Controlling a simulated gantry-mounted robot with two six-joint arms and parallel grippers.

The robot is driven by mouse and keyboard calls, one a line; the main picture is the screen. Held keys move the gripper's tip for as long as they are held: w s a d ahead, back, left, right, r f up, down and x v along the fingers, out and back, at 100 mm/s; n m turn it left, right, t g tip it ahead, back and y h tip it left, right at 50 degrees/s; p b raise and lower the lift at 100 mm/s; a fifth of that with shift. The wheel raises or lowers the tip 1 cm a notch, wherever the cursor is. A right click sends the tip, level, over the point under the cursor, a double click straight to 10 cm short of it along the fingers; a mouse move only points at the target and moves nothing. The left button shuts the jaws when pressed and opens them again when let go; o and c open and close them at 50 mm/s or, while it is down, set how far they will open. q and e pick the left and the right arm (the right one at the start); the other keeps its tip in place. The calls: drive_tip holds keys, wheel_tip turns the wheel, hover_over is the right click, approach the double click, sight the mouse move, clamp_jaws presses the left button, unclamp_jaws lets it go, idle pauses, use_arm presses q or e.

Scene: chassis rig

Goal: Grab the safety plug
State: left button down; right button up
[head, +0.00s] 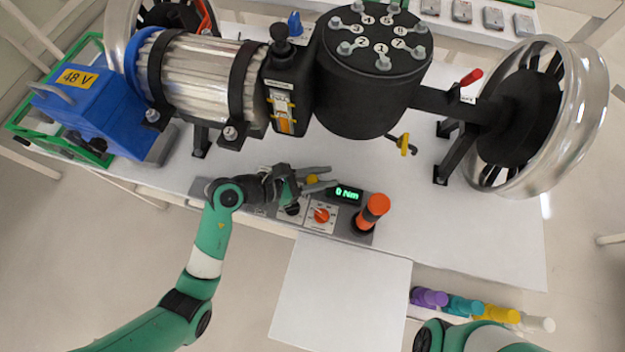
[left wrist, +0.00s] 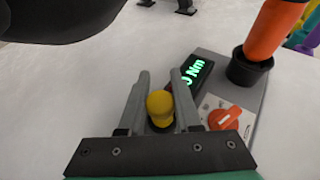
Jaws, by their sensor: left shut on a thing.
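A yellow round-topped plug (head: 312,179), which looks like the safety plug, stands at the grey control panel beside the green-lit display. My left gripper (head: 331,177) is at the plug, with one finger on each side of it. In the left wrist view, the yellow plug (left wrist: 159,104) sits between the two fingers of my left gripper (left wrist: 161,76), which is shut on it. The lower end of the plug is hard to see, so I cannot tell whether it is seated. My right gripper is not in view; only part of my right arm shows at bottom right.
The panel also has a display reading "0 Nm" (head: 345,194), an orange dial (head: 321,215) and an orange-handled tool (head: 373,210) in a black holder. Behind are the motor (head: 200,80), black drum (head: 372,85) and wheel (head: 575,110). A blue 48 V box (head: 95,110) stands left.

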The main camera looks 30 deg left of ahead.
use_arm(q)
drive_tip(key=shift+r, duration=0.1)
drive_tip(key=shift+r+p, duration=0.25)
drive_tip(key=shift+p, duration=0.05)
drive_tip(key=r+p, duration=0.3)
drive_tip(key=r, duration=0.1)
drive_tip(key=shift+s+d, duration=0.1)
drive_tip(key=shift+s, duration=0.25)
drive_tip(key=s+d+r+p, duration=0.2)
drive_tip(key=s+r+p, duration=0.1)
drive_tip(key=s, duration=0.3)
drive_tip(key=s+d+r+p, duration=0.2)
drive_tip(key=s+r+p, duration=0.2)
drive_tip(key=s+r, duration=0.1)
drive_tip(key=shift+s+d+r+p, duration=0.15)
drive_tip(key=shift+s+d+p, duration=0.15)
drive_tip(key=shift+s, duration=0.5)
